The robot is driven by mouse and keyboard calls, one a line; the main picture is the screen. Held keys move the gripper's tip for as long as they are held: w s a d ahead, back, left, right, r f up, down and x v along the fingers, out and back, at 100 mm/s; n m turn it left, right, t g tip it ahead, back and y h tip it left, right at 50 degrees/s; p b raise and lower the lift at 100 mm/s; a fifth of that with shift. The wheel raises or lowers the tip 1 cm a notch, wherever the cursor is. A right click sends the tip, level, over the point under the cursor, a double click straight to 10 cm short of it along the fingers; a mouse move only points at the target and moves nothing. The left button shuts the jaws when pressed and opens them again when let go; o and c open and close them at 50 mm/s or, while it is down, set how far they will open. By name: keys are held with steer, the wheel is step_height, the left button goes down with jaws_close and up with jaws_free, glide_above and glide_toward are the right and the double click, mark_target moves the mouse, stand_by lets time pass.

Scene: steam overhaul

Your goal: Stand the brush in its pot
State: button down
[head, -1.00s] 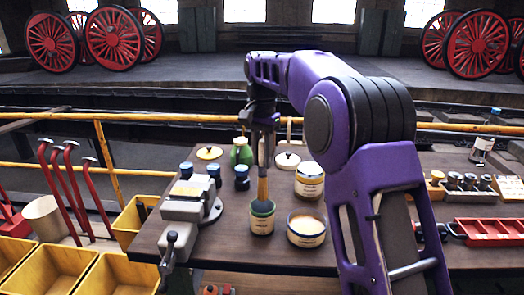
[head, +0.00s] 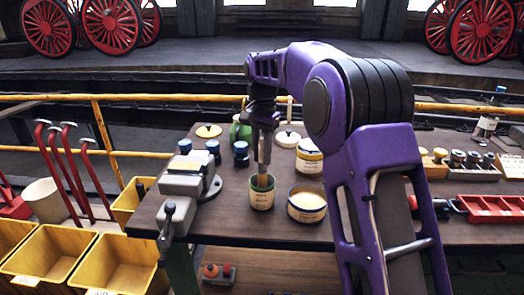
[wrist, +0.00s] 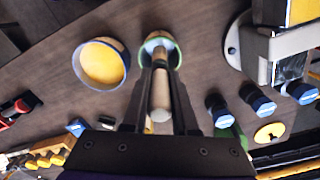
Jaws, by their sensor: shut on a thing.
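The pot (head: 262,199) is a small cream pot with a green rim, standing on the bench right of the vise. The brush (head: 263,183) is upright, with its lower end down inside the pot's mouth. My gripper (head: 264,163) is shut on the brush just above the pot. In the wrist view the brush's pale handle (wrist: 160,98) lies between the fingers (wrist: 159,68), with the pot's green rim (wrist: 178,52) around its far end. The brush's tip is hidden in the pot, and I cannot tell whether it touches the bottom.
An open tin of yellowish paint (head: 306,208) stands close right of the pot, with a closed tin (head: 309,160) behind it. The grey vise (head: 185,183) is at left. Blue-capped bottles (head: 241,156), a green bottle and lids stand behind. Bare bench lies in front of the pot.

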steer(key=shift+f, duration=0.2)
steer(key=c, duration=0.6)
jaws_free()
step_height(320, 180, up, 17)
steer(key=p, duration=0.4)
steer(key=shift+r, duration=0.2)
